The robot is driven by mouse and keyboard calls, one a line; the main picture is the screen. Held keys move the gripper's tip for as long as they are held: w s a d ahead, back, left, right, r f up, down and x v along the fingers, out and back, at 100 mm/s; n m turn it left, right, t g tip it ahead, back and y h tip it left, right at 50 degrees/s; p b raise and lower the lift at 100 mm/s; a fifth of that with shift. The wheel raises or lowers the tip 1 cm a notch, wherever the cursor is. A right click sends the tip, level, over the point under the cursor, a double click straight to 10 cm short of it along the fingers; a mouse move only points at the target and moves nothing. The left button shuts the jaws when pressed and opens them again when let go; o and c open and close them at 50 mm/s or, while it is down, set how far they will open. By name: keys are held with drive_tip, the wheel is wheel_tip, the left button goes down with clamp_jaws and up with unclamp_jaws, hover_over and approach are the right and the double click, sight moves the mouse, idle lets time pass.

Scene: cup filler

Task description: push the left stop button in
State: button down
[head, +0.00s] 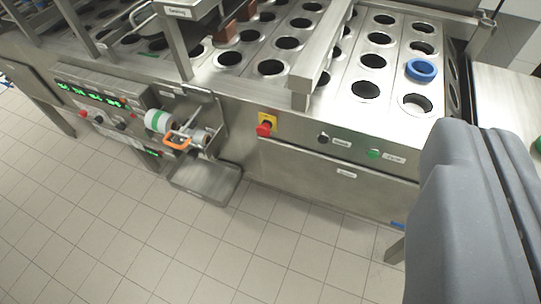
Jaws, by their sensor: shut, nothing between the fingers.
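A red stop button (264,129) sticks out from a yellow plate (268,119) on the front of the steel cup filler, near the middle of the head view. Whether it is pressed in cannot be told. My gripper (482,138) is the large grey shape at the right edge, with its fingers shut together and nothing between them. It is well to the right of the red button and apart from it. A smaller red knob (83,113) sits on the control panel at the left.
A black button (323,138) and a green button (374,154) are on the same front panel. An orange-handled valve (177,143) and a drip tray (205,182) jut out left of the red button. A blue ring (421,70) lies on the holed top. The tiled floor (215,255) in front is clear.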

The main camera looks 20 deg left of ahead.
drive_tip(key=w+a+f+n+g+h, duration=0.1)
drive_tip(key=w+f+n+h, duration=0.6)
drive_tip(key=f, duration=0.6)
drive_tip(key=w+a+f+n+g+h, duration=0.1)
drive_tip(key=w+f+n+g+h, duration=0.3)
drive_tip(key=w+f, duration=0.7)
drive_tip(key=w+a+f+n+t+y, duration=0.2)
drive_tip(key=a+f+n+t+y, duration=0.6)
drive_tip(key=a+f+n, duration=1.5)
wheel_tip(320, 180, down, 3)
drive_tip(key=n+y, duration=0.1)
drive_tip(key=y, duration=0.2)
drive_tip(key=shift+f, duration=0.15)
drive_tip(key=shift+w, duration=0.1)
